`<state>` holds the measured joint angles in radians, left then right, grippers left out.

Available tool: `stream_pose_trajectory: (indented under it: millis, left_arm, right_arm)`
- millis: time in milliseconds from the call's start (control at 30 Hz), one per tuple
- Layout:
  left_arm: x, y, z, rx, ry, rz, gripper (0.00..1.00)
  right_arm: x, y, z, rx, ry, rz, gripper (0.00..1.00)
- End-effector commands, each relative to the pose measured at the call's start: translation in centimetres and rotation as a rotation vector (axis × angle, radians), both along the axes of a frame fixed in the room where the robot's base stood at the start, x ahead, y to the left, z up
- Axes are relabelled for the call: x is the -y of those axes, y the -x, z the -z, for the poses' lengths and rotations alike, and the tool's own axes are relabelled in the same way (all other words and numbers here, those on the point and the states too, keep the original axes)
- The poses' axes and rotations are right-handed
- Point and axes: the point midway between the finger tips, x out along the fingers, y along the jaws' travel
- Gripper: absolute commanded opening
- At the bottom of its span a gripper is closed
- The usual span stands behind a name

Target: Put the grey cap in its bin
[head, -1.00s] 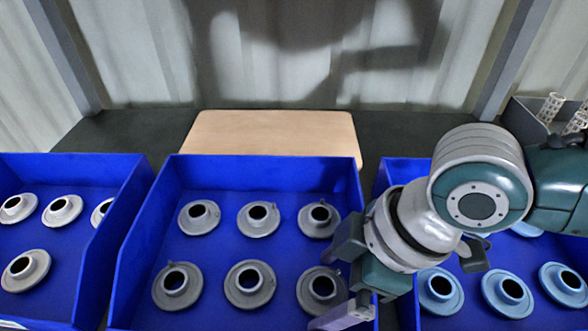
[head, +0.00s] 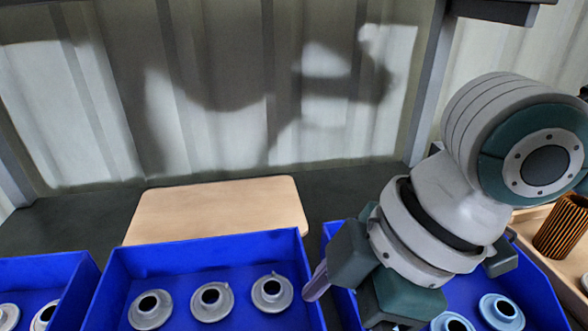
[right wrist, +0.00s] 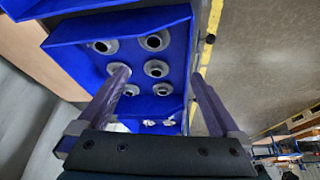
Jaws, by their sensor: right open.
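Several grey caps, round flanges with a dark central hole, lie in the middle blue bin (head: 212,258). In the head view its back row shows, with a left cap (head: 150,309), a middle cap (head: 211,301) and a right cap (head: 271,292). The front row is out of frame. My right gripper (head: 317,282) is by this bin's right wall; one finger shows, the rest is hidden by the hand. In the right wrist view the two fingers (right wrist: 160,80) are apart with nothing gripped, and grey caps (right wrist: 157,68) lie in a blue bin beyond them. My left gripper is not in view.
A left blue bin (head: 45,268) holds more grey caps. A right blue bin (head: 540,290) holds light-blue caps (head: 502,310), partly behind my right arm. A bare wooden board (head: 215,208) lies behind the middle bin. A brown pleated cartridge (head: 562,226) stands at far right.

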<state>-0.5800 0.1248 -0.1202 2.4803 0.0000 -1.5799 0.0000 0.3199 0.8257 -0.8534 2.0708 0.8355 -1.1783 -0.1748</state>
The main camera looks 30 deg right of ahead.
Motion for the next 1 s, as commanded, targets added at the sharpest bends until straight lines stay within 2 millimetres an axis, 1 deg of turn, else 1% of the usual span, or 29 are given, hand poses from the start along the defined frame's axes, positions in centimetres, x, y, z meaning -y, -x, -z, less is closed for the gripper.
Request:
stream_pose_trajectory:
  millis: [33,100,167,200,267,300,367,400,500,600,700,1000]
  left_arm:
    - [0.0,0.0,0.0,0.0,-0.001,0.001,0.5]
    - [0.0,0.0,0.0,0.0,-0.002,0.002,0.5]
    - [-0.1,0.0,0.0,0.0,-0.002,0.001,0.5]
    - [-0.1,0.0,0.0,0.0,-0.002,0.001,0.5]
    - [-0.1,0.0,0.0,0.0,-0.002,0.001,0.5]
    - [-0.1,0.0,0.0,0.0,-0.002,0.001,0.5]
    - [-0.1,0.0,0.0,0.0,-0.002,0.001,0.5]
    - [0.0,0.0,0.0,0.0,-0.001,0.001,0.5]
    - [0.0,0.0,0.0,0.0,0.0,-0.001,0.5]
    - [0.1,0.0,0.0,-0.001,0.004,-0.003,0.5]
    - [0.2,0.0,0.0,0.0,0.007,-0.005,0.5]
    - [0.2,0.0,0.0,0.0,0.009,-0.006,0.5]
  right_arm:
    - [-1.9,0.9,-0.1,0.004,-0.038,0.011,1.0]
    - [-3.6,1.7,-0.6,0.024,-0.076,0.074,1.0]
    - [-4.1,2.1,-1.0,0.035,-0.099,0.172,1.0]
    - [-3.9,2.4,-1.2,0.036,-0.105,0.252,1.0]
    - [-2.7,3.0,-1.2,0.026,-0.097,0.39,1.0]
    - [-1.4,3.6,-1.1,0.015,-0.081,0.485,1.0]
    - [0.6,4.8,-0.7,-0.009,-0.045,0.62,1.0]
    - [2.0,5.6,-0.5,-0.026,-0.017,0.702,1.0]
    - [4.8,7.7,0.1,-0.062,0.049,0.85,1.0]
    - [6.3,8.9,0.2,-0.08,0.087,0.92,1.0]
    - [6.6,9.1,0.3,-0.082,0.096,0.933,1.0]
    - [6.5,9.0,0.3,-0.08,0.095,0.928,1.0]
